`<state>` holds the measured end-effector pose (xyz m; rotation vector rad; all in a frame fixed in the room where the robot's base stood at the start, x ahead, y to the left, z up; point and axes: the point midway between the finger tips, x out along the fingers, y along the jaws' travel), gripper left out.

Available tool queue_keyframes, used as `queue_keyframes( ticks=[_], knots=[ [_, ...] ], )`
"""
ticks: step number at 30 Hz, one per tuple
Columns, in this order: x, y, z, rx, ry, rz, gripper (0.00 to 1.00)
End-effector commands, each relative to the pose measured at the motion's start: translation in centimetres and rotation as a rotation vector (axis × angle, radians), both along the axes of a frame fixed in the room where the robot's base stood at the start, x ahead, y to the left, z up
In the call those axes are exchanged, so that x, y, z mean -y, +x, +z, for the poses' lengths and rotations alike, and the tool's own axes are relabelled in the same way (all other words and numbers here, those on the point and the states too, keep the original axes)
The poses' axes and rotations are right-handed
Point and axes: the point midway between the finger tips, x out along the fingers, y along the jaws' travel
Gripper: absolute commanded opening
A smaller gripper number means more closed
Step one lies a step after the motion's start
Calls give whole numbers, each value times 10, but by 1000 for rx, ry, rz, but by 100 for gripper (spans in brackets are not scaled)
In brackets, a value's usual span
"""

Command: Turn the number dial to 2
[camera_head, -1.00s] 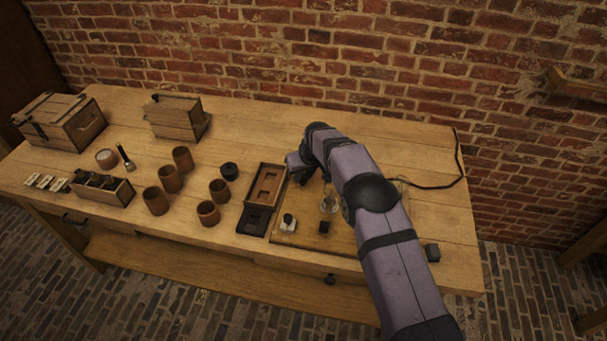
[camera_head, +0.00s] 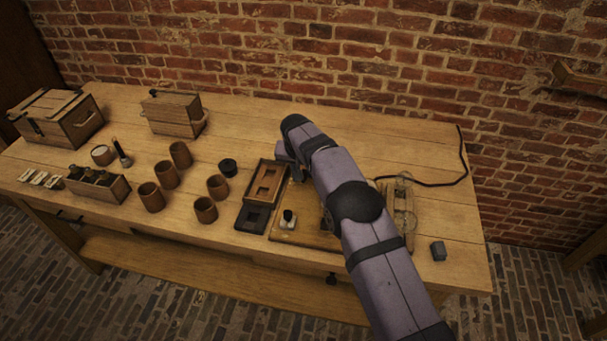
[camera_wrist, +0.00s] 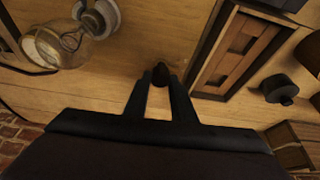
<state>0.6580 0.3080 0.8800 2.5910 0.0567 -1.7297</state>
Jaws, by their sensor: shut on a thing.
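My gripper (camera_wrist: 161,80) shows in the wrist view with its two black fingers close together. They are shut on a small dark rounded knob (camera_wrist: 160,71), which shows between and just past the fingertips. I take it to be the number dial; no numerals or pointer can be read. In the head view my gripper (camera_head: 298,174) is over the back left part of the wooden board (camera_head: 292,238), and my arm hides the dial there.
An open wooden case (camera_head: 268,183) with recesses lies just left of my gripper. A glass bulb (camera_wrist: 68,45) shows at upper left in the wrist view. A small white block with a black top (camera_head: 288,220) stands on the board. Several brown cups (camera_head: 206,210) stand farther left.

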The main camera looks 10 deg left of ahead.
Motion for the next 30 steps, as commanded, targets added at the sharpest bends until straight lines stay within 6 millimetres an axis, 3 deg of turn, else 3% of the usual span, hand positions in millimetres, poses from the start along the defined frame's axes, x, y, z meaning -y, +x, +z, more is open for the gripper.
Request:
queue_keyframes(
  ticks=[12, 30],
  knots=[
    [-2, 0, 0, -1, 1, -190, 1],
    [-2, -1, 0, -2, 1, -242, 1]
  ],
)
